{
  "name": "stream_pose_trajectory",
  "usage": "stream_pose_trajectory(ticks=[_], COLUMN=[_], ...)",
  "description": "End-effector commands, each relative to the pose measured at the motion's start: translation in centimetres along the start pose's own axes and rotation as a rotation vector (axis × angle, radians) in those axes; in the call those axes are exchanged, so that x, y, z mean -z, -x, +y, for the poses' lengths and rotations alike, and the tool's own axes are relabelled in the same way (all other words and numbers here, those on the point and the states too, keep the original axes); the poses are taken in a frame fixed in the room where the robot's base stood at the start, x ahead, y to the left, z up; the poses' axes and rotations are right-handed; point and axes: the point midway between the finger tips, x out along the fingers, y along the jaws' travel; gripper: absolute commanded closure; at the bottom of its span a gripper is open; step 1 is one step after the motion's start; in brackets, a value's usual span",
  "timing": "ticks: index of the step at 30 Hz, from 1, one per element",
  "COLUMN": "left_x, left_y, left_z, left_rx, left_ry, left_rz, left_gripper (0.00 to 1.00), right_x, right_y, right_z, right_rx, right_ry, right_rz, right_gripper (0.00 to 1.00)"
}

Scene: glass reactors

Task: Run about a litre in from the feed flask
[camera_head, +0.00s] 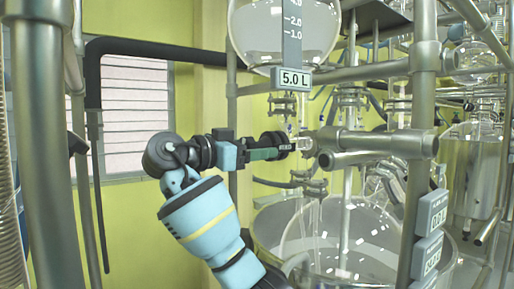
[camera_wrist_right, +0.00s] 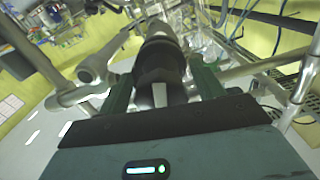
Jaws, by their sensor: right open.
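The feed flask (camera_head: 262,30) is a round glass vessel at the top centre of the head view, with a level scale (camera_head: 292,30) and a 5.0 L tag (camera_head: 291,79). Below its outlet is a glass valve piece (camera_head: 305,143) with a black ridged knob (camera_head: 276,142) on its left. My right gripper (camera_head: 283,151) reaches in from the left at that knob. In the right wrist view its green fingers (camera_wrist_right: 163,92) stand apart on either side of the black knob (camera_wrist_right: 160,62). I cannot tell whether they touch it. My left gripper is not in view.
A large glass vessel (camera_head: 345,240) stands below the valve. Steel frame posts (camera_head: 424,110) and horizontal bars (camera_head: 375,142) crowd the right side. A thick post (camera_head: 45,150) stands at left. Grey tags (camera_head: 432,212) hang at lower right. More glassware (camera_head: 480,130) is behind.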

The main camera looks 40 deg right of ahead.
Motion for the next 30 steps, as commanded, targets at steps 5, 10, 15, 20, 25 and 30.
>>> stream_pose_trajectory(ticks=[5, 10, 15, 20, 25, 30], left_x=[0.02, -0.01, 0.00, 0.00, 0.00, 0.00], left_y=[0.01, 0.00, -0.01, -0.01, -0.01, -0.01], left_z=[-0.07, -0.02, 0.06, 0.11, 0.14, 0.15], left_rx=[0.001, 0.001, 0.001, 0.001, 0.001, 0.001], left_ry=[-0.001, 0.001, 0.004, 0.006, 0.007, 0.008], left_rz=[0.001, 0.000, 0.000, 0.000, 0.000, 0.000], left_gripper=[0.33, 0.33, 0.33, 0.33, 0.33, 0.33], right_x=[-0.09, -0.12, -0.12, -0.11, -0.10, -0.12], right_y=[-0.24, -0.23, -0.22, -0.21, -0.20, -0.21], right_z=[-0.04, -0.05, -0.05, -0.05, -0.04, -0.02], right_rx=[0.001, 0.001, 0.001, 0.001, 0.001, 0.001], right_ry=[0.001, 0.002, 0.002, 0.002, 0.013, 0.065], right_rz=[0.000, 0.000, 0.000, 0.000, -0.001, -0.002], right_gripper=[0.33, 0.39, 0.61, 0.78, 0.78, 0.78])
